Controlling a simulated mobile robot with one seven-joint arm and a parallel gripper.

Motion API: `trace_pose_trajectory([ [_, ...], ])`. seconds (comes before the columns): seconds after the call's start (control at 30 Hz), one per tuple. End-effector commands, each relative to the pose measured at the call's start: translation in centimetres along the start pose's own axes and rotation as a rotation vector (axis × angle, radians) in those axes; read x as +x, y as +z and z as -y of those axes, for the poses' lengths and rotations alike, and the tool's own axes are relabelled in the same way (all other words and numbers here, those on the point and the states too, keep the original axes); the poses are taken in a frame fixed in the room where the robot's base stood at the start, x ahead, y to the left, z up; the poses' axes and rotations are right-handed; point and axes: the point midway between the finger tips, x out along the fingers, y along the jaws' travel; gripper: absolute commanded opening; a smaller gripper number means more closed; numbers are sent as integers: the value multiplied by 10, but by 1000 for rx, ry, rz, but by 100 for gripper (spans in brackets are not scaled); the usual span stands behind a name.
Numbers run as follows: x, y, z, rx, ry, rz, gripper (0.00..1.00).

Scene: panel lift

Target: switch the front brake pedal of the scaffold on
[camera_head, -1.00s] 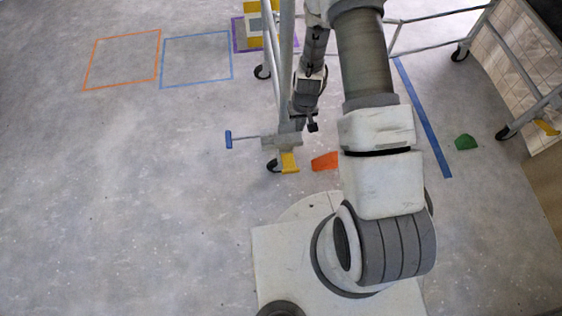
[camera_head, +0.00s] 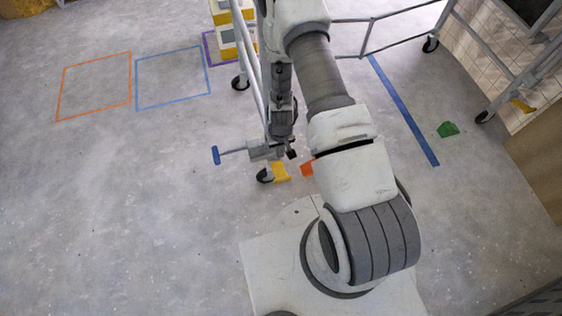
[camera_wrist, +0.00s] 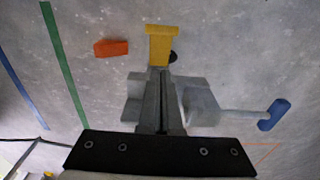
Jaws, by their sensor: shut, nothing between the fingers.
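The scaffold's front brake pedal (camera_head: 281,172) is a yellow tab beside a black castor wheel (camera_head: 264,176) at the foot of the scaffold post (camera_head: 247,60). My gripper (camera_head: 290,153) hangs just above and slightly right of the pedal. In the wrist view the yellow pedal (camera_wrist: 161,48) shows just beyond the tips of my gripper (camera_wrist: 161,74). The grey fingers are shut with nothing between them. I cannot tell whether the fingers touch the pedal. Part of the pedal and wheel is hidden behind the fingers in the wrist view.
A blue-ended lever (camera_head: 215,155) sticks out left from the scaffold's foot. An orange block (camera_head: 307,168) and a green block (camera_head: 448,129) lie on the floor. Orange (camera_head: 58,92) and blue (camera_head: 137,85) floor outlines lie at left.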

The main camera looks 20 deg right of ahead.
Motion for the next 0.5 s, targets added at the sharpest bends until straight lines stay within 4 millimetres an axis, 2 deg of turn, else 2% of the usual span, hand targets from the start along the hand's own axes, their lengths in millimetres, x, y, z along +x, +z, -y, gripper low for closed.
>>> trace_pose_trajectory([
  [0.3,68,1,0,0,0,2,0],
  [0.43,94,1,0,1,-1,1,0],
  [0.5,103,8,0,1,-1,4,0],
])
